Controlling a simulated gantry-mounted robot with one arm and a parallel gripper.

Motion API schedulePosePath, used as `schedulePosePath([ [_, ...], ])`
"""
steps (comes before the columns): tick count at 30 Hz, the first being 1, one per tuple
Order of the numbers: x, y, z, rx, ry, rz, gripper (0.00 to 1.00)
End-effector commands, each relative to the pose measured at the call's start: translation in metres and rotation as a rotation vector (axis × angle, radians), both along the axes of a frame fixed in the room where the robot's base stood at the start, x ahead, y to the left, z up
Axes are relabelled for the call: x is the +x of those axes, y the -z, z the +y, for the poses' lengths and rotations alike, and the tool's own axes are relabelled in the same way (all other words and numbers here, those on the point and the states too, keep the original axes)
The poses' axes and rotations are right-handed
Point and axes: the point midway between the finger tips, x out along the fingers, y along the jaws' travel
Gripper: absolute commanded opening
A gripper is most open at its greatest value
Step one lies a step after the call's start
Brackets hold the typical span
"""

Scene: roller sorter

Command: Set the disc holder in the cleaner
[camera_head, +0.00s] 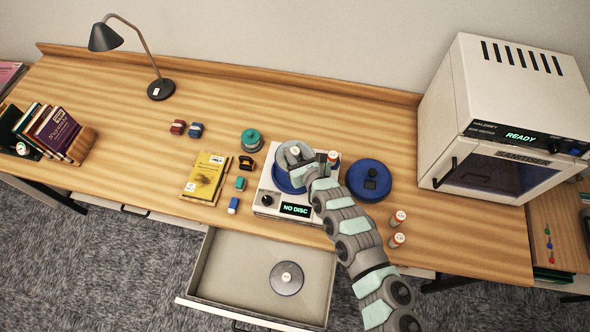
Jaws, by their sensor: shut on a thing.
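The cleaner is a white box (262,209) on the desk with a black knob and a display reading "NO DISC". A round blue recess (281,180) shows in its top. My gripper (311,165) is over the cleaner's back right part and is shut on a grey round holder with a pale centre (289,160), which I take as the disc holder. The holder is over the back of the blue recess. I cannot tell whether it touches the cleaner. My arm hides the cleaner's right side and part of the holder.
A blue round lid (368,193) lies right of my arm. A similar grey disc (287,287) lies in the open drawer (225,275). Small bottles (396,239), a teal-topped jar (251,141) and a yellow book (206,178) are nearby. A sanitiser (447,125) stands at right.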

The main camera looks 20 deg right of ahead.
Motion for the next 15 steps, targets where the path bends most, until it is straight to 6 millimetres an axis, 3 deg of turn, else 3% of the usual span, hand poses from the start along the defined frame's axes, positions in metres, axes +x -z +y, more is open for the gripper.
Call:
schedulePosePath([
  [1,0.0,0.022,-0.001,0.006,0.005,-0.002,0.0],
  [4,0.001,0.043,-0.001,0.006,0.005,-0.004,0.0],
  [15,0.0,0.084,0.0,0.006,0.002,-0.001,0.0],
])
